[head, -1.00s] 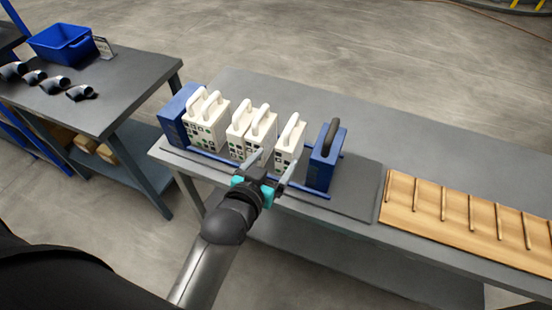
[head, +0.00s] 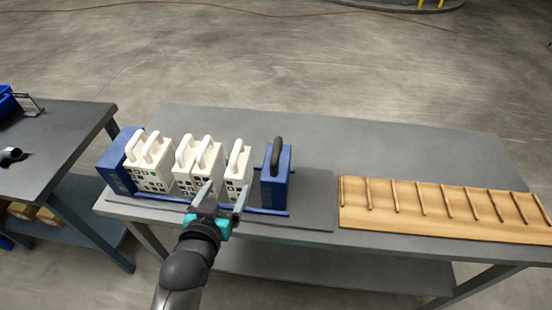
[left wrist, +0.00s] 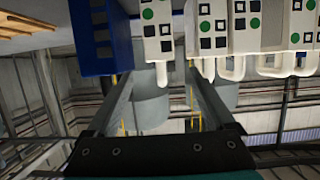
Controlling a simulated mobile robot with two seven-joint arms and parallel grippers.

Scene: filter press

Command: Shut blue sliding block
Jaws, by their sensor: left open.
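The blue sliding block (head: 275,174), with a dark arched handle, stands upright at the right end of the press on blue rails (head: 262,211). A visible gap separates it from the nearest white plate (head: 238,170). Several white plates with arched handles stand in spaced groups to its left. My left gripper (head: 224,189) is open and empty in front of the white plates, left of the blue block. In the left wrist view, the blue block (left wrist: 98,38) is at upper left beside white plates (left wrist: 215,30), beyond the open fingers (left wrist: 163,80). My right gripper is not in view.
A fixed blue end block (head: 115,163) closes the press's left end. A wooden board with slats (head: 440,210) lies right of the press on the grey table (head: 330,140). Another table (head: 60,135) stands at left. The table behind the press is clear.

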